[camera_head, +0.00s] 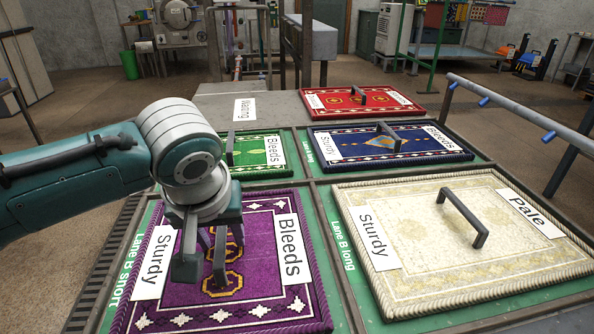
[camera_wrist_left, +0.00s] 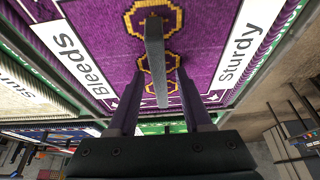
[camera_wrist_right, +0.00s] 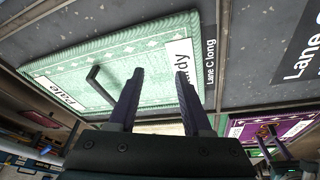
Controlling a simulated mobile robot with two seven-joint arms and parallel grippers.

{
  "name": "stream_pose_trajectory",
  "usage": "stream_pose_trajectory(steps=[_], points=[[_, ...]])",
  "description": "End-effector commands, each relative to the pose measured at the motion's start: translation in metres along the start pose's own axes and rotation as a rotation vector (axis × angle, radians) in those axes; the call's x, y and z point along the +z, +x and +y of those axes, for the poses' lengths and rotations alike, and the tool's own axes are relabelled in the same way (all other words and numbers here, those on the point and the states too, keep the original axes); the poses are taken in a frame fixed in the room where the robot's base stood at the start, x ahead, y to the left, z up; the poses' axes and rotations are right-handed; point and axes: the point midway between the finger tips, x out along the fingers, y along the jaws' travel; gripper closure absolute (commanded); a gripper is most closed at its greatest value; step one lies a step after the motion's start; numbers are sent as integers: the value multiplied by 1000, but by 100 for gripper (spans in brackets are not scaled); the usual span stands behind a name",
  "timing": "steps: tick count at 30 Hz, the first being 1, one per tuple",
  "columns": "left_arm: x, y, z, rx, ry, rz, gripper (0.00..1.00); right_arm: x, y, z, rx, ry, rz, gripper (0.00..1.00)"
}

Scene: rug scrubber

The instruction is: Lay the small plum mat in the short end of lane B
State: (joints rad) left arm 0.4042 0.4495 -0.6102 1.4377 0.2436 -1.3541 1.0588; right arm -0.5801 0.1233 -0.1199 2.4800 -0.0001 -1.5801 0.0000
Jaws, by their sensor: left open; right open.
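The plum mat (camera_head: 258,238) lies in the lane B short bay at the front left, with white tags "Sturdy" and "Bleeds". The green lane floor (camera_head: 112,290) shows along its left side. Its grey handle (camera_head: 220,272) stands up in the middle. My left gripper (camera_wrist_left: 160,74) is open, its fingers on either side of the handle (camera_wrist_left: 154,50), with gaps showing. It is partly hidden by its own wrist in the head view. My right gripper (camera_wrist_right: 158,74) is open and empty above a mint mat (camera_wrist_right: 135,60) in lane C long; it is out of the head view.
A cream mat (camera_head: 440,260) fills most of lane B long on the right. A green mat (camera_head: 262,150) and a navy mat (camera_head: 385,150) lie behind, and a red mat (camera_head: 325,100) lies farther back. A "Waiting" sign (camera_head: 244,109) marks a bare grey area. A rail (camera_head: 520,120) runs along the right.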

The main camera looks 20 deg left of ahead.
Motion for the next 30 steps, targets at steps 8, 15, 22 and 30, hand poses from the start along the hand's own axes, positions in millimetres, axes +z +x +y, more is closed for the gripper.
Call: stream_pose_trajectory(steps=[8, 15, 22, 30], points=[[-3, -60, 1, 4, -1, 2, 50, -8, -26, 1, -1, 0, 0, 51], [-2, -104, 1, 4, -1, 2, 50, -12, -39, 1, -2, 2, 0, 51], [17, -118, 3, 30, 53, -23, 50, -13, -41, 0, -4, 4, 0, 51], [117, -136, -6, 212, 421, -91, 50, -13, -41, 0, -5, 6, 0, 51]])
